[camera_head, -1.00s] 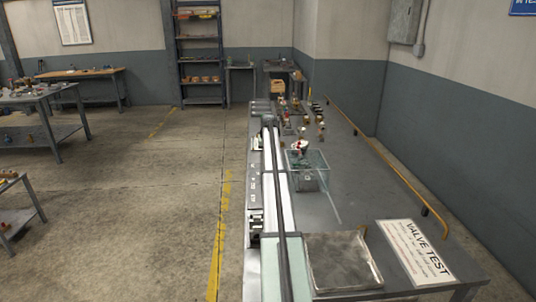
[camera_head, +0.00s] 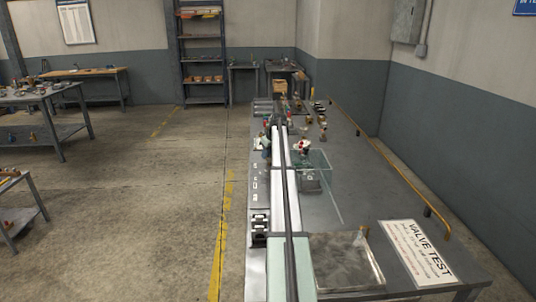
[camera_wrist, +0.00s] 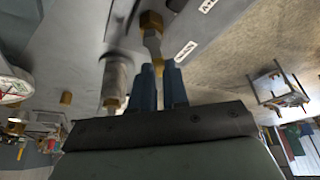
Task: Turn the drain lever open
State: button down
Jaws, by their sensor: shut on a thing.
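In the wrist view my gripper (camera_wrist: 159,74) has its two blue fingers close together around the yellow end of a metal lever (camera_wrist: 152,40). In the head view my gripper and the lever are too small and too covered by my arm to tell apart.
A metal cylinder (camera_wrist: 115,78) stands close left of the fingers. In the head view a clear box (camera_head: 314,172), a red-and-white part (camera_head: 302,146), a metal tray (camera_head: 343,263) and a VALVE TEST sign (camera_head: 417,250) are on the bench. The bench's right middle is clear.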

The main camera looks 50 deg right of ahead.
jog(key=n+y, duration=0.1)
jog(key=n, duration=0.1)
jog(key=a+n+y, duration=0.1)
jog(key=n, duration=0.2)
jog(key=shift+a+n, duration=0.2)
jog(key=shift+n, duration=0.1)
jog(key=shift+s+a+n+g+y, duration=0.25)
jog(key=shift+n+g+y, duration=0.15)
jog(key=shift+n, duration=0.7)
jog(key=shift+s+a+n+g+y, duration=0.15)
jog(key=shift+a+n+g+y, duration=0.2)
jog(key=shift+n, duration=0.75)
jog(key=c, duration=1.1)
grip_release()
jog(key=shift+d, duration=0.1)
jog(key=v, duration=1.4)
jog(key=shift+f, duration=0.1)
